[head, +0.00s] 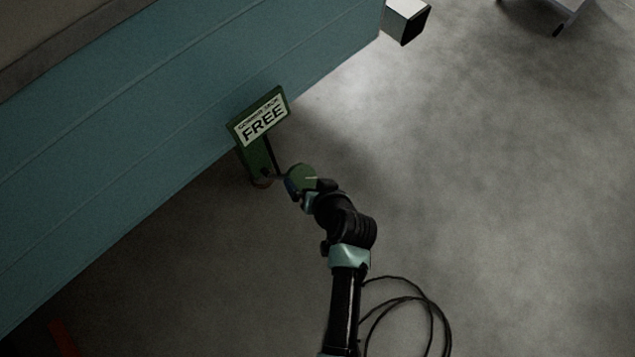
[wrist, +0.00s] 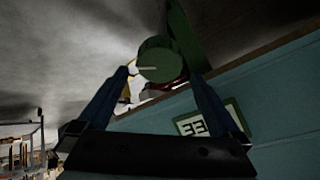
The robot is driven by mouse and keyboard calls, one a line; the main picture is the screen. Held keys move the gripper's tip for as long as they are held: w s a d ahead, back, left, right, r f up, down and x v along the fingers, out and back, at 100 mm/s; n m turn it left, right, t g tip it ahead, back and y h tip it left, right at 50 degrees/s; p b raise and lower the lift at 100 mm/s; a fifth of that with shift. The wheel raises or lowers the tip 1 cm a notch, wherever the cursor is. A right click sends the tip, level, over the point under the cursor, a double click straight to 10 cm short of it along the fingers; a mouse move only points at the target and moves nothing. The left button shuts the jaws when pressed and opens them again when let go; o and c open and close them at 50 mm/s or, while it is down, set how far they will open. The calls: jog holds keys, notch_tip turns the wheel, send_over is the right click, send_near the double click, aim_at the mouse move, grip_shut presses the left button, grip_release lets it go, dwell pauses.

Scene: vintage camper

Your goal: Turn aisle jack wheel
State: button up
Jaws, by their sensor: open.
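The jack wheel is a small round green disc (head: 302,176) with a pale line on its face, on the aisle side of the green jack post (head: 256,158). In the wrist view the wheel (wrist: 160,60) lies between and just beyond my two fingertips. My gripper (head: 298,188) is open at the wheel, with its blue fingers (wrist: 160,75) spread to either side. I cannot tell whether they touch it. A sign on the post (head: 262,120) reads "CORNER JACK FREE". Part of the wheel is hidden by my wrist in the head view.
The teal camper wall (head: 150,110) runs diagonally behind the jack. A pale box-ended beam (head: 407,20) juts out at the top. A black cable (head: 430,310) loops on the grey floor. The floor to the right (head: 510,190) is clear.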

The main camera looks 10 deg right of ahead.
jog(key=p+v, duration=0.1)
jog(key=v, duration=0.5)
jog(key=shift+s+r+p, duration=0.15)
jog(key=shift+s+p, duration=0.1)
jog(key=shift+p, duration=0.05)
jog(key=shift+d, duration=0.1)
jog(key=w+d+r+n+t+h, duration=0.1)
jog(key=w+r+t, duration=0.2)
jog(key=w+r, duration=0.6)
jog(key=w+r+t+h, duration=0.1)
jog(key=w+r+t, duration=0.25)
jog(key=r, duration=0.85)
jog(key=w+a+r+n+t, duration=0.1)
jog(key=w+r+t, duration=0.1)
jog(key=r, duration=0.8)
jog(key=w+r+t, duration=0.2)
jog(key=r, duration=0.7)
jog(key=s+a+r+t+p, duration=0.1)
jog(key=s+r+t, duration=0.3)
jog(key=r, duration=0.7)
jog(key=s+a+r+t+p, duration=0.1)
jog(key=s+r+t, duration=0.1)
jog(key=s+r, duration=0.65)
jog(key=s+a+r+t+p, duration=0.1)
jog(key=s+a+r+t, duration=0.15)
jog(key=r, duration=1.15)
notch_tip(320, 180, up, 21)
jog(key=p, duration=2.1)
jog(key=shift+w+d+t+h, duration=0.3)
jog(key=shift+w+d+h, duration=0.1)
